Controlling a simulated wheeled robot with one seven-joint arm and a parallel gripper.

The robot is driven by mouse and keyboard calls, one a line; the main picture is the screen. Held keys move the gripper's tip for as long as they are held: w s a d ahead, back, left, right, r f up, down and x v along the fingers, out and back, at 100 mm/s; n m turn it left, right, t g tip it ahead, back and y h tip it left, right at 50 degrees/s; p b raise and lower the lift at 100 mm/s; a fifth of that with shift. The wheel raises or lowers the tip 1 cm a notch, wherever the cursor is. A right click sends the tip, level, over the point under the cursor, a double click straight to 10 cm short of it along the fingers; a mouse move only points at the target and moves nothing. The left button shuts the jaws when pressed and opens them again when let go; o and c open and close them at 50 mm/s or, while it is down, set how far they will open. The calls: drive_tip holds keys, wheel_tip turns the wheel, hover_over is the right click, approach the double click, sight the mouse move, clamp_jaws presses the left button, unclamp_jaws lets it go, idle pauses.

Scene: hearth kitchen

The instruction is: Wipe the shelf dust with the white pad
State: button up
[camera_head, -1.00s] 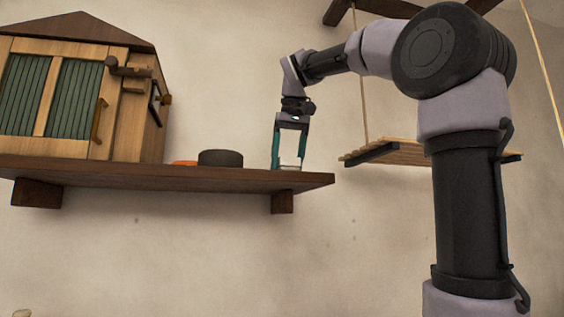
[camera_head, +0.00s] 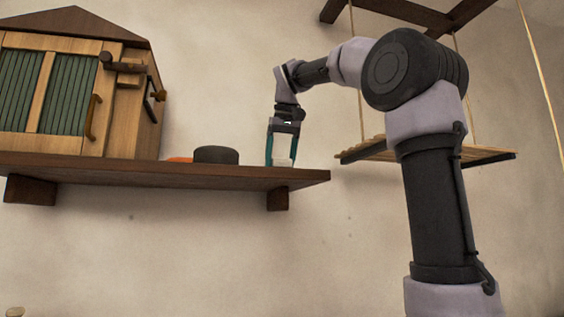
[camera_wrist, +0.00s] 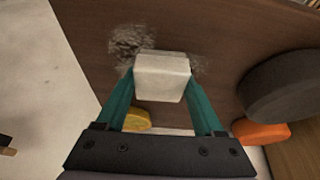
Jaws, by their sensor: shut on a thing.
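My gripper (camera_head: 282,160) is at the right end of the dark wooden shelf (camera_head: 200,179), pointing down. Its teal fingers are shut on the white pad (camera_wrist: 162,79), a pale block that sits at the shelf surface. In the head view the pad (camera_head: 284,162) shows between the fingers, low on the board; whether it touches the board is hard to tell. Grey shelf dust (camera_wrist: 130,42) lies as a speckled patch beside the pad's upper left in the wrist view, with a fainter trace (camera_wrist: 197,64) at its right.
A dark round object (camera_head: 216,155) and an orange one (camera_head: 180,159) stand on the shelf left of my gripper. A wooden cabinet (camera_head: 75,90) fills the shelf's left. A yellow object (camera_wrist: 137,119) shows near the fingers. A slatted hanging shelf (camera_head: 430,150) is at right.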

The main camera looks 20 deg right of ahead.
sight(283, 166)
drive_tip(key=shift+w+f, duration=0.15)
drive_tip(key=shift+w, duration=2.1)
drive_tip(key=shift+d, duration=1.05)
drive_tip(key=shift+s+a, duration=0.1)
drive_tip(key=shift+s, duration=4.95)
drive_tip(key=shift+r, duration=3.2)
drive_tip(key=shift+r, duration=0.1)
